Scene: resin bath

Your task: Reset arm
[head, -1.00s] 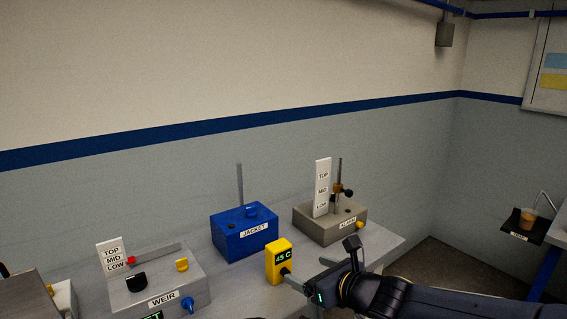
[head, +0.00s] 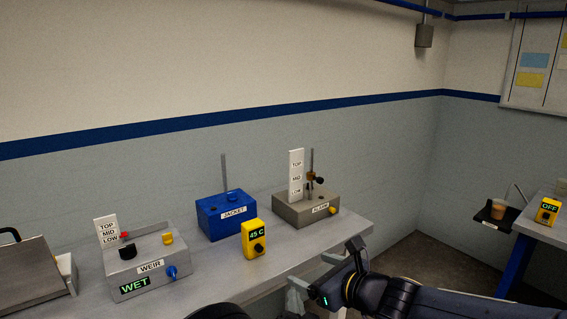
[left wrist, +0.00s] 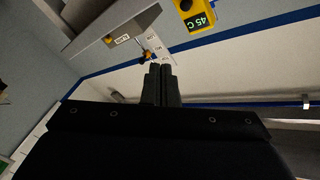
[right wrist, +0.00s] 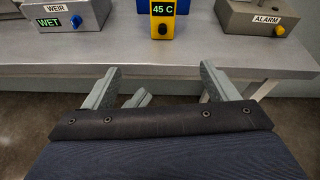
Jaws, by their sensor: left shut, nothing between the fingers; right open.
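My right gripper (head: 298,293) is open and empty in front of the bench edge in the head view. In the right wrist view its two grey fingers (right wrist: 160,88) are spread wide below the bench, apart from the yellow 45 C box (right wrist: 162,22). My left arm (head: 220,312) shows only as a dark piece at the bottom edge of the head view. In the left wrist view the left gripper's black fingers (left wrist: 160,70) are shut with nothing between them.
On the bench (head: 190,285) stand the WEIR box (head: 150,265) reading WET, the blue JACKET box (head: 225,217), the yellow 45 C box (head: 254,240) and the ALARM box (head: 305,210). At right, a cup (head: 503,214) stands near a yellow OFF box (head: 547,210).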

